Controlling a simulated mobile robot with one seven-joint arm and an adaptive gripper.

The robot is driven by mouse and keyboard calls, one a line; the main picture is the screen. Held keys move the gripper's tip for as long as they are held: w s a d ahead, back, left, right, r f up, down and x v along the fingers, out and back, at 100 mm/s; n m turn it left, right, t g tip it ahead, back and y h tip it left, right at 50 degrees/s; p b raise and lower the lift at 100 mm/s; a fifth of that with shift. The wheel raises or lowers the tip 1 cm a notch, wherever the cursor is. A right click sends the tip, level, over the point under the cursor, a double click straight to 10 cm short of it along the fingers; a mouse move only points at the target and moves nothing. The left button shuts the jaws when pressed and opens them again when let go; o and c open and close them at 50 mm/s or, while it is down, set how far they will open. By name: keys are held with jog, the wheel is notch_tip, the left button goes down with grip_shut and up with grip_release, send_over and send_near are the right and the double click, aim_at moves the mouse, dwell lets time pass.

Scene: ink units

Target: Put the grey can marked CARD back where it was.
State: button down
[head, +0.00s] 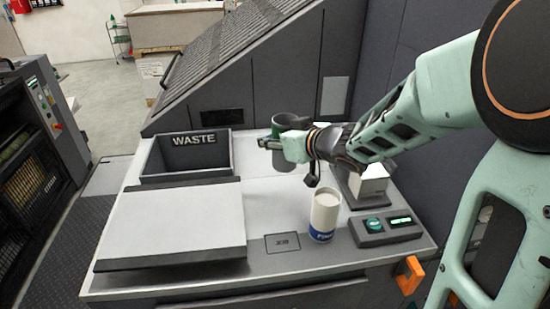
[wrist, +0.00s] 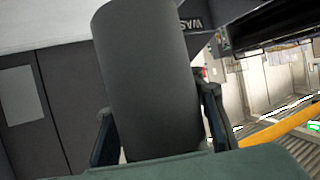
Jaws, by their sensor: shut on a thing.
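A dark grey can (head: 290,122) with some green on its side is held upright at the back of the worktop. It also shows large in the wrist view (wrist: 150,75), plain grey, between the two fingers. My gripper (head: 275,144) is shut on it, reaching in from the right. No CARD mark is readable in either view, and the gripper hides part of the can's side. Whether the can's base touches the worktop (head: 262,205) cannot be told.
A white can with a blue label (head: 323,218) stands beside the JOB plate (head: 283,243). A bin marked WASTE (head: 187,177) is at the back left, behind a pale flat panel (head: 172,220). A control box (head: 385,230) and a small white block (head: 370,183) are at right.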

jog(key=w+f, duration=0.3)
jog(key=w, duration=0.1)
jog(key=w+f+b, duration=0.1)
jog(key=w+f, duration=0.1)
jog(key=w, duration=0.2)
jog(key=w+a+f+b, duration=0.1)
jog(key=w+f, duration=0.2)
jog(key=shift+w+a+f, duration=0.1)
jog(key=shift+w+f, duration=0.25)
jog(key=shift+w, duration=0.05)
jog(key=shift+w+f, duration=0.15)
jog(key=shift+f, duration=0.15)
jog(key=shift+f+b, duration=0.35)
jog(key=shift+f, duration=1.1)
jog(key=shift+f, duration=0.25)
jog(key=c, duration=1.2)
grip_release()
jog(key=shift+r, duration=0.1)
